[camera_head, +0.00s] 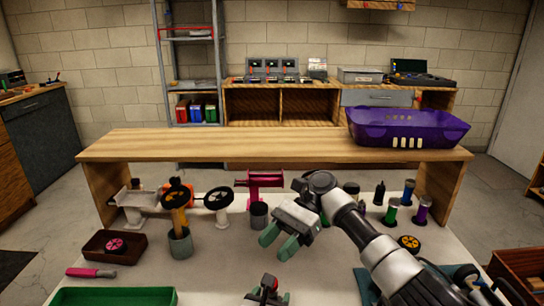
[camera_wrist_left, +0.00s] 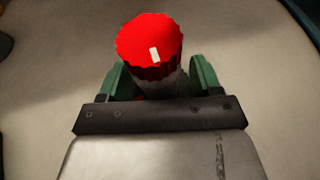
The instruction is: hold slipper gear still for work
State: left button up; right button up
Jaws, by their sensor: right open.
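My left gripper (camera_head: 268,292) is low in the head view, at the bottom edge. In the left wrist view its green fingers (camera_wrist_left: 160,82) are on both sides of a grey cylinder with a red, ridged top (camera_wrist_left: 148,42) and seem closed on it; the top bears a small white mark. My right gripper (camera_head: 279,240) is above the pale work surface, open and empty, its green fingertips apart. A pink gear-like disc (camera_head: 116,245) lies in a brown tray (camera_head: 97,254) at left. I cannot tell for sure which piece is the slipper gear.
A purple basket (camera_head: 408,128) sits on the wooden shelf (camera_head: 240,145) behind. Stands with wheels (camera_head: 218,200), a grey-green cup (camera_head: 180,243) and a pink-handled tool (camera_head: 90,272) are at left. Small colored cylinders (camera_head: 391,210) and a black-orange wheel (camera_head: 409,243) are at right.

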pick_arm(q)
jog(key=shift+s, duration=0.1)
jog(key=v, duration=1.1)
jog(key=shift+s+r, duration=0.2)
jog(key=shift+s, duration=0.15)
jog(key=shift+a, duration=0.1)
